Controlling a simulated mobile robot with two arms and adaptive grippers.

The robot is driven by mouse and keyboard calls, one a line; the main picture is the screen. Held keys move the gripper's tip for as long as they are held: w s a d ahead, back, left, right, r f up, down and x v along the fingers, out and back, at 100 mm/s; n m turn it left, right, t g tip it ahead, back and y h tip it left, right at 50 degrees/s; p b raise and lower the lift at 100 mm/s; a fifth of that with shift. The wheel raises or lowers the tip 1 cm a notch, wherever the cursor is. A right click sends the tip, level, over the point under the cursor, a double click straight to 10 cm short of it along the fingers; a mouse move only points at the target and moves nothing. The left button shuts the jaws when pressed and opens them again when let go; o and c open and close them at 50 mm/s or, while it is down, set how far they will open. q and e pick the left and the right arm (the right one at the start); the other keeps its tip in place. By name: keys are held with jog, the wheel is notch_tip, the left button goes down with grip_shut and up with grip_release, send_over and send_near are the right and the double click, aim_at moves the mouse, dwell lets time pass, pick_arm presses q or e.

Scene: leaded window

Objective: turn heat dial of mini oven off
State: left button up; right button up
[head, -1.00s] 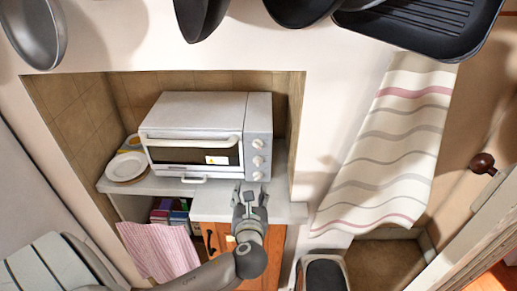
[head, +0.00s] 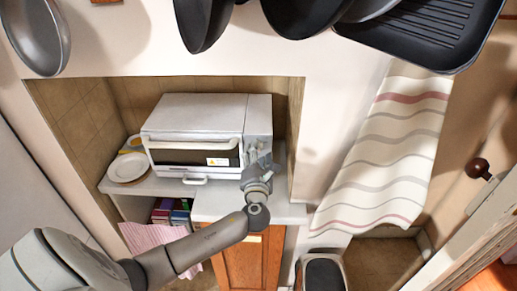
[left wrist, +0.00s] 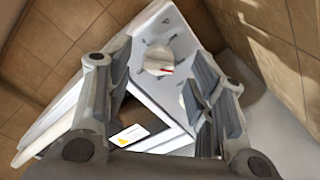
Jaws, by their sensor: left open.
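The white mini oven (head: 190,125) stands in the wall niche with its door shut. Its control panel is on the right side. In the left wrist view one white dial (left wrist: 158,62) with a red mark shows between my fingers, and part of a second dial (left wrist: 184,98) shows beside the right finger. I cannot tell which one is the heat dial. In the left wrist view the open fingers (left wrist: 153,90) straddle the panel area. My right gripper is not in view.
The oven sits on a grey counter (head: 215,207) with plates (head: 127,167) at its left. A pink cloth (head: 150,236) hangs below. Dark pans (head: 300,12) hang above. A striped curtain (head: 385,150) hangs at the right.

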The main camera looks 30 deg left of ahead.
pick_arm(q)
jog(key=shift+x, duration=0.85)
jog(key=c, duration=1)
jog(key=shift+n, duration=0.3)
